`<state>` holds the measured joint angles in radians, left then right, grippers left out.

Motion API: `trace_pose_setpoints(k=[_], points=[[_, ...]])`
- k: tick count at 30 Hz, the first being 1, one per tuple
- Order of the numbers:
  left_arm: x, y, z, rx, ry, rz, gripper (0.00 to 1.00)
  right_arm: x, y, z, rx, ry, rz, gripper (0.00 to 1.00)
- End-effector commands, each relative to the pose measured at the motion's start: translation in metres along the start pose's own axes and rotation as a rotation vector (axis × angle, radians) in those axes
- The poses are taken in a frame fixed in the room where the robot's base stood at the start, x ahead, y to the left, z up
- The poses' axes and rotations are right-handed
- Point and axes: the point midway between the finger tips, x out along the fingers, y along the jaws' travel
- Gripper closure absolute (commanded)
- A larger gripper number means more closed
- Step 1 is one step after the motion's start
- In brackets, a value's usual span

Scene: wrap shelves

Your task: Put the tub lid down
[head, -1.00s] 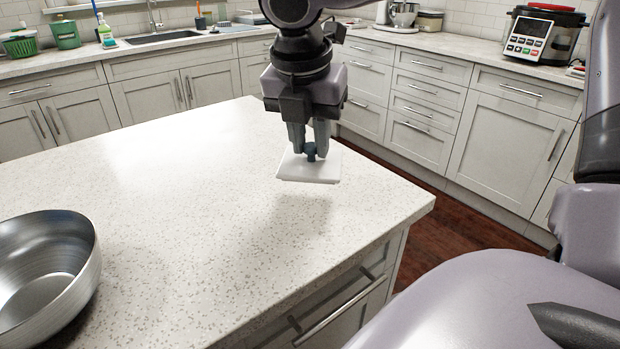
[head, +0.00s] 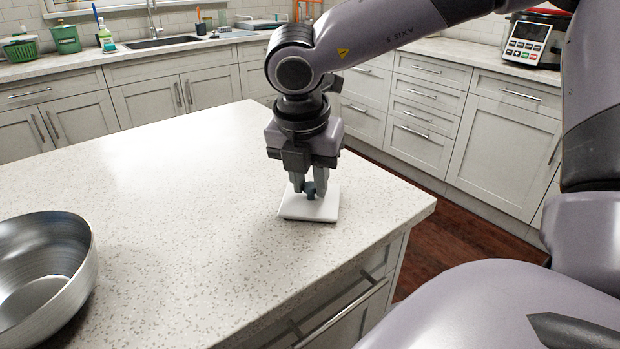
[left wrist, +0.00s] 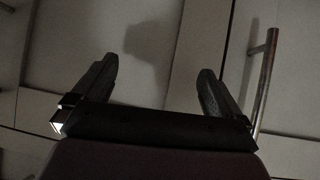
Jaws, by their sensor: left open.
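The tub lid (head: 309,209) is a white, flat square with a dark blue-grey knob (head: 309,190) on top. It lies level at the island counter's surface near its right corner; a hair's gap beneath it cannot be ruled out. My right gripper (head: 309,188) points straight down with its fingers closed around the knob. My left gripper (left wrist: 155,90) is open and empty in the left wrist view, facing cabinet fronts. It does not show in the head view.
A large metal bowl (head: 50,275) stands on the island counter (head: 170,220) at the left. The counter between bowl and lid is clear. The island's right edge is close to the lid. A bar handle (left wrist: 264,80) is close to the right of my left gripper.

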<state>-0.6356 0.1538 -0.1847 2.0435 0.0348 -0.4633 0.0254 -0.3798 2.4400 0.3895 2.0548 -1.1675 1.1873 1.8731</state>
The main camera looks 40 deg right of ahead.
Motion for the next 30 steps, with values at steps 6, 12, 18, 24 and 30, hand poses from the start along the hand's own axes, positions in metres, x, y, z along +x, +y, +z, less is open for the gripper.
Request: trace_pose_setpoints(k=[6,12,18,24,30], points=[[0.000,0.000,0.000,0.001,0.000,0.000,0.00,0.000,0.000,0.000,0.000,0.000,-0.001,0.49],[-0.001,0.000,-0.002,0.000,0.000,0.000,0.00,-0.002,0.000,0.000,0.000,0.000,-0.001,0.49],[-0.004,0.000,-0.006,0.000,0.002,-0.001,0.00,-0.023,0.001,0.002,0.002,-0.005,0.004,0.49],[-0.005,0.000,-0.008,0.000,0.002,-0.001,0.00,-0.069,0.001,0.002,0.001,-0.005,0.005,0.49],[-0.007,0.000,-0.010,0.001,0.005,-0.002,0.00,-0.105,0.001,0.002,0.002,-0.004,0.002,0.49]])
